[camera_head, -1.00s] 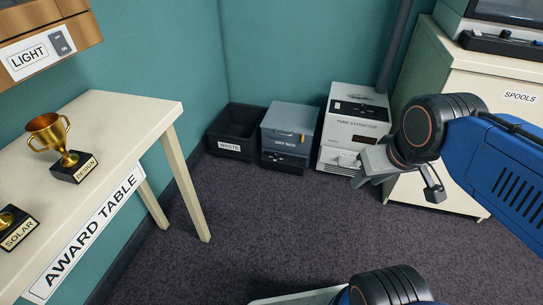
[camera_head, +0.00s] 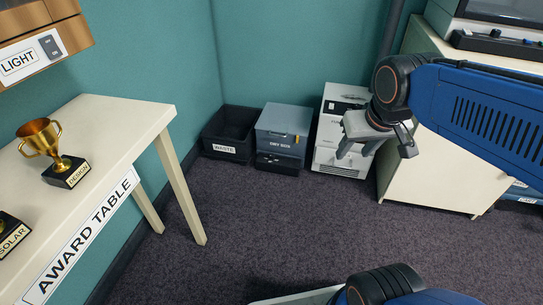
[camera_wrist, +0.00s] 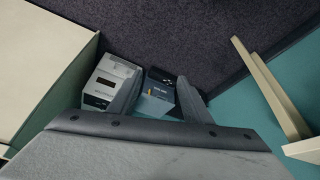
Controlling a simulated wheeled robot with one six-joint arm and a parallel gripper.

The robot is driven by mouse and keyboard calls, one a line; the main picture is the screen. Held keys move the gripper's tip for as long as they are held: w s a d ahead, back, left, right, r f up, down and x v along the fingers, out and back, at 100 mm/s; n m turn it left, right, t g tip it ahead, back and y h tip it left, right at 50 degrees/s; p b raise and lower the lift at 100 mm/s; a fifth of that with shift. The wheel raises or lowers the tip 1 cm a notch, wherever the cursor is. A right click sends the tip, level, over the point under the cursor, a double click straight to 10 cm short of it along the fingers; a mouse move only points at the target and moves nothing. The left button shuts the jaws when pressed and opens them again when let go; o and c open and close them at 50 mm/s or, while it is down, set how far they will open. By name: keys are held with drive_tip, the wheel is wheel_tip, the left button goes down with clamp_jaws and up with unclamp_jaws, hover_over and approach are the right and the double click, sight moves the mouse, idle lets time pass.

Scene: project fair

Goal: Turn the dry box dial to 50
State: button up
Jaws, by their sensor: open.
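The dry box (camera_head: 283,132) is a grey-blue box on the floor against the back wall, with a dark front panel (camera_head: 279,162) low on it. The dial itself is too small to make out. My gripper (camera_head: 357,155) is open and empty, in front of the white fume extractor and to the right of the dry box, apart from it. In the wrist view the two fingers (camera_wrist: 155,98) point toward the dry box (camera_wrist: 156,103), which shows between them.
A black waste bin (camera_head: 229,134) stands left of the dry box. The white fume extractor (camera_head: 331,135) stands to its right, beside a cream cabinet (camera_head: 430,170). The award table (camera_head: 120,135) with trophies is at left. The carpet (camera_head: 260,225) in front is clear.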

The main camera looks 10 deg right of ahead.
drive_tip(key=w+r, duration=0.1)
drive_tip(key=w, duration=1)
drive_tip(key=m+h, duration=0.2)
drive_tip(key=m, duration=0.2)
hover_over(272, 155)
drive_tip(key=s+a, duration=0.3)
drive_tip(key=s, duration=0.4)
wheel_tip(272, 155, down, 51)
drive_tip(key=shift+y, duration=0.3)
drive_tip(key=x, duration=1.7)
drive_tip(key=shift+s+f, duration=0.2)
drive_tip(key=shift+f, duration=0.1)
drive_tip(key=c, duration=1)
